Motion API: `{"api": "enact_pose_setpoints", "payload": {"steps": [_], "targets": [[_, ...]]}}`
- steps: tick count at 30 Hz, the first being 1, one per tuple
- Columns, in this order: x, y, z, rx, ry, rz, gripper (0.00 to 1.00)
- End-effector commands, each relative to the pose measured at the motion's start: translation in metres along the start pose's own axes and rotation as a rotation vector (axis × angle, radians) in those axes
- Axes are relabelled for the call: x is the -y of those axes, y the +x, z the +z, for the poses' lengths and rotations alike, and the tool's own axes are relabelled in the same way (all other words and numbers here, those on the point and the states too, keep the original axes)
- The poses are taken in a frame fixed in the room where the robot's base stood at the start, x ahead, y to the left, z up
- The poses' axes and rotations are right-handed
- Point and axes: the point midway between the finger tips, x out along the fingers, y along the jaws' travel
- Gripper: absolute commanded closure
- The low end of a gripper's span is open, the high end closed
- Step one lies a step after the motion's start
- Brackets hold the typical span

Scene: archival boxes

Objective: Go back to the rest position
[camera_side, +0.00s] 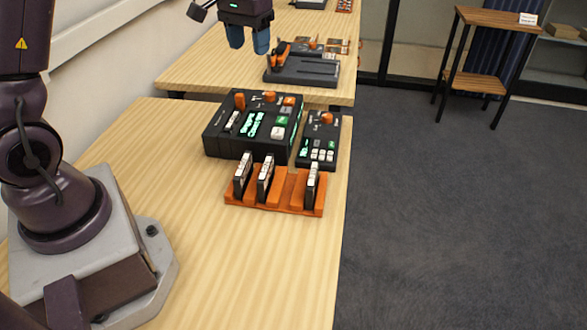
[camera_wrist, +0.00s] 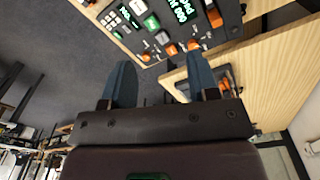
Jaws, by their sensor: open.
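My gripper (camera_side: 248,40) hangs at the top of the side view, above the farther table, with its blue fingers pointing down. In the wrist view my gripper (camera_wrist: 162,84) shows two blue fingers spread apart with nothing between them. The gripper is open and empty. In the side view it is to the upper left of a dark grey tray-like device (camera_side: 303,72) and looks clear of it. How high it is above the table I cannot tell.
A large black control box (camera_side: 222,138) and a smaller one (camera_side: 318,138) stand on the near table (camera_side: 200,270). In front, an orange rack (camera_side: 284,198) holds several upright black-and-white cartridges. A wooden stand (camera_side: 500,18) is at the back right. The near table's front is clear.

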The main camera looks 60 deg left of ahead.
Motion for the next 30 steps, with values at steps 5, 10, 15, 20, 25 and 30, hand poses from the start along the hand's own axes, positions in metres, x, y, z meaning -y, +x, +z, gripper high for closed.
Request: {"api": "enact_pose_setpoints", "payload": {"steps": [5,10,15,20,25,30], "targets": [[-0.028,-0.040,0.072,-0.084,0.099,0.017,0.45],[-0.044,-0.060,0.140,-0.174,0.197,0.031,0.45],[-0.051,-0.067,0.197,-0.274,0.289,0.048,0.45],[-0.054,-0.074,0.227,-0.363,0.348,0.068,0.45],[-0.059,-0.089,0.233,-0.436,0.376,0.088,0.45],[-0.060,-0.090,0.234,-0.438,0.384,0.091,0.45]]}}
